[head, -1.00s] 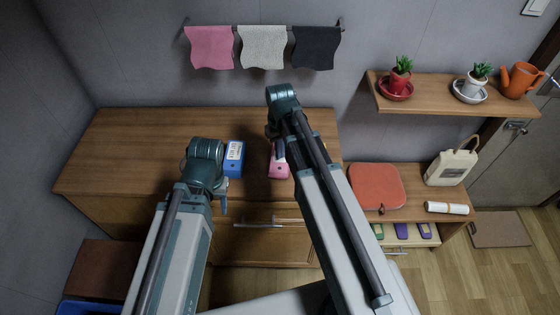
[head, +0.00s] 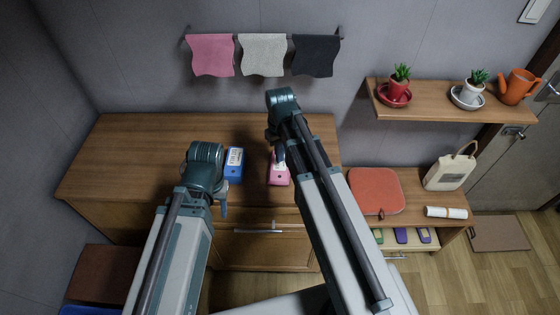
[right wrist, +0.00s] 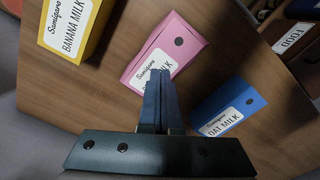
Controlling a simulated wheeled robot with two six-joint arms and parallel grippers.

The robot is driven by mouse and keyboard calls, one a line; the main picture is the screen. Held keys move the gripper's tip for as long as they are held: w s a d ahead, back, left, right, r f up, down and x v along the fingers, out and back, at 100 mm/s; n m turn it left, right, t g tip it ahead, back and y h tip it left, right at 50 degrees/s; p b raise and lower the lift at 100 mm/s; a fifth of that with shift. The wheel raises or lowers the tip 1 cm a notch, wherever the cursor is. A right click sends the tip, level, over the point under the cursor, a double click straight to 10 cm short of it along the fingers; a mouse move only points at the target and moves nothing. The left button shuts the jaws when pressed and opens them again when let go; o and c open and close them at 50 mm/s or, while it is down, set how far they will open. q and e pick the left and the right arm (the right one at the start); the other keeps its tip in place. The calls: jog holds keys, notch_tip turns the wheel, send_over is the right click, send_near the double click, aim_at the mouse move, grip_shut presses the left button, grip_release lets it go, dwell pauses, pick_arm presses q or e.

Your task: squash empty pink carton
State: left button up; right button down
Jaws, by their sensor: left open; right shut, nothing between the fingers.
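The pink carton (head: 279,173) is on the wooden cabinet top, partly hidden by my right arm in the head view. In the right wrist view the pink carton (right wrist: 166,45) shows a white milk label and a dark round spot. My right gripper (right wrist: 158,74) is shut and empty, its fingertips overlapping the carton's near edge in the picture. I cannot tell whether they touch it. My left gripper (head: 223,208) is open, near the cabinet's front edge, left of and in front of the pink carton.
The cabinet top's left part (head: 130,155) is clear. Cloths hang on the rail behind.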

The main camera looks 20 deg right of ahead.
aim_at(279, 167)
pick_arm(q)
jog(key=shift+r, duration=0.6)
pick_arm(e)
jog(key=shift+r, duration=0.6)
pick_arm(q)
notch_tip(279, 167, up, 5)
jog(key=p, duration=0.5)
pick_arm(e)
notch_tip(279, 167, up, 5)
jog(key=s+a+n+h, duration=0.1)
jog(key=s+a, duration=0.9)
jog(key=s, duration=0.4)
jog(key=shift+s+a, duration=0.15)
jog(key=shift+a, duration=0.1)
